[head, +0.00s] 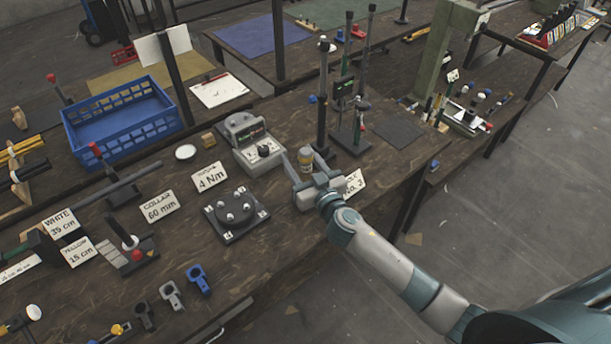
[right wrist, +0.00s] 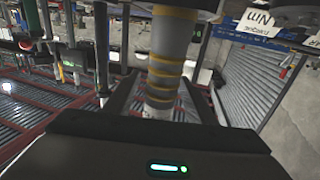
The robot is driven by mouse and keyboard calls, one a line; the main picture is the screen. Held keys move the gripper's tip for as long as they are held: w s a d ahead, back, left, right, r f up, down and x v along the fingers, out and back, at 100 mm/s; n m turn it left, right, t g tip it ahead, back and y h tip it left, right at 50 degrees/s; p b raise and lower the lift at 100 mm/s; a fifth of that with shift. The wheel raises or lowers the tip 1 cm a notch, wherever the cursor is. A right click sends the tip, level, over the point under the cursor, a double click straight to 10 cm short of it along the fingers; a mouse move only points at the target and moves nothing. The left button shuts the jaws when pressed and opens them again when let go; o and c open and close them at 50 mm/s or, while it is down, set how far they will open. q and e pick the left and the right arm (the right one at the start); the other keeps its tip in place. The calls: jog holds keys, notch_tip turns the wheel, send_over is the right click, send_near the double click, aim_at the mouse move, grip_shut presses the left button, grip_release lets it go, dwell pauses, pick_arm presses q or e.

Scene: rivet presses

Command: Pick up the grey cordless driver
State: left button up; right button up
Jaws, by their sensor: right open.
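An upright grey, banded cylinder, which looks like the grey cordless driver (head: 306,158), stands near the front edge of the bench, beside a grey tester box. In the right wrist view the cylinder (right wrist: 167,62) is pale grey with yellow bands, and its top runs out of the picture. My right gripper (head: 303,172) is open, with its fingers on either side of the cylinder. I cannot tell whether they touch it. The gripper hides the cylinder's lower part in the head view. My left gripper is not in view.
The grey tester box (head: 258,153) stands just left of the gripper. A black stand (head: 352,138) rises behind it. A white card (head: 354,182) is at its right. A round plate with knobs (head: 236,214), a blue crate (head: 123,123) and blue, grey and black clamps (head: 198,279) lie left.

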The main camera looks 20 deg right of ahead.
grip_shut()
jog(key=shift+r, duration=0.15)
notch_tip(320, 180, up, 10)
dwell(0.7)
dwell(0.4)
